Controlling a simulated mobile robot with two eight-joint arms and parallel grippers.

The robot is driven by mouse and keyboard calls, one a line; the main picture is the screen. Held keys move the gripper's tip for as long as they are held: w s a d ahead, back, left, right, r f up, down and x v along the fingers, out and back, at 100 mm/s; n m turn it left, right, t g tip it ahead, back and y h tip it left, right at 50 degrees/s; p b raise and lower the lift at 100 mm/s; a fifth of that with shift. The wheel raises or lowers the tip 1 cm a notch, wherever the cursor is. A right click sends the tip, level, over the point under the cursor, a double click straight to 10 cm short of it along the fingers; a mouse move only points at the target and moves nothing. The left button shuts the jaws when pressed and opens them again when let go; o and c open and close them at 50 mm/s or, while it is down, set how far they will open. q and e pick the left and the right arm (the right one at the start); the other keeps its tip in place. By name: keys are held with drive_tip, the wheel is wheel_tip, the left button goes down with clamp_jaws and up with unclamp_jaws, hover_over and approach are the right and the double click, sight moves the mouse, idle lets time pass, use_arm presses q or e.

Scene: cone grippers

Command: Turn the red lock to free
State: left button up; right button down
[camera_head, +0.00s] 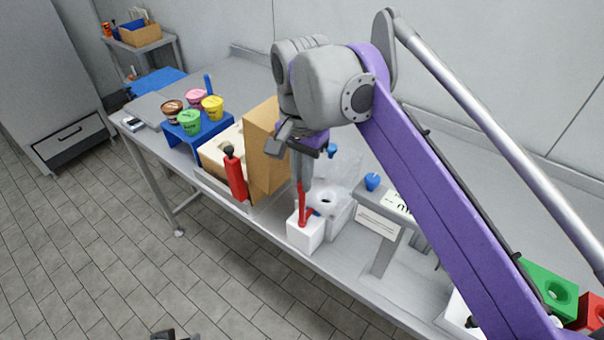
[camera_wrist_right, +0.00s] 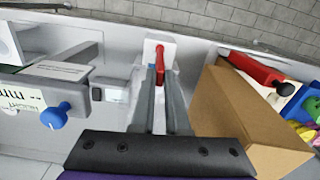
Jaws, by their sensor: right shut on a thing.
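The red lock (camera_head: 302,208) is a red upright bar with a short side arm at its foot, on a white block (camera_head: 305,233) at the table's front edge. My right gripper (camera_head: 301,182) comes down from above and is shut on the red lock's upper part. In the right wrist view the red lock (camera_wrist_right: 160,60) shows between the tips of the two grey fingers, in front of the white block (camera_wrist_right: 152,42). Its markings are too small to read. A dark sliver at the bottom edge of the head view may be my left gripper (camera_head: 165,334).
A brown upright board (camera_head: 266,150) and a red bottle-like thing (camera_head: 236,175) stand just left of the lock. A white block with a hole (camera_head: 338,208) is close on the right. A grey stand with a blue knob (camera_head: 372,181) is further right. Coloured cups stand on a blue rack (camera_head: 205,132).

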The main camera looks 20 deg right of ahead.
drive_tip(key=n+p, duration=0.2)
drive_tip(key=n, duration=0.2)
drive_tip(key=shift+r, duration=0.15)
drive_tip(key=n+p, duration=0.2)
drive_tip(key=n, duration=0.2)
drive_tip(key=shift+n, duration=0.4)
drive_tip(key=n+p, duration=0.1)
drive_tip(key=n, duration=0.3)
use_arm(q)
wheel_tip(320, 180, up, 7)
drive_tip(key=w+p, duration=0.1)
drive_tip(key=shift+w+r, duration=0.15)
drive_tip(key=shift+w, duration=0.25)
use_arm(e)
drive_tip(key=shift+n, duration=2.1)
drive_tip(key=c, duration=0.9)
unclamp_jaws()
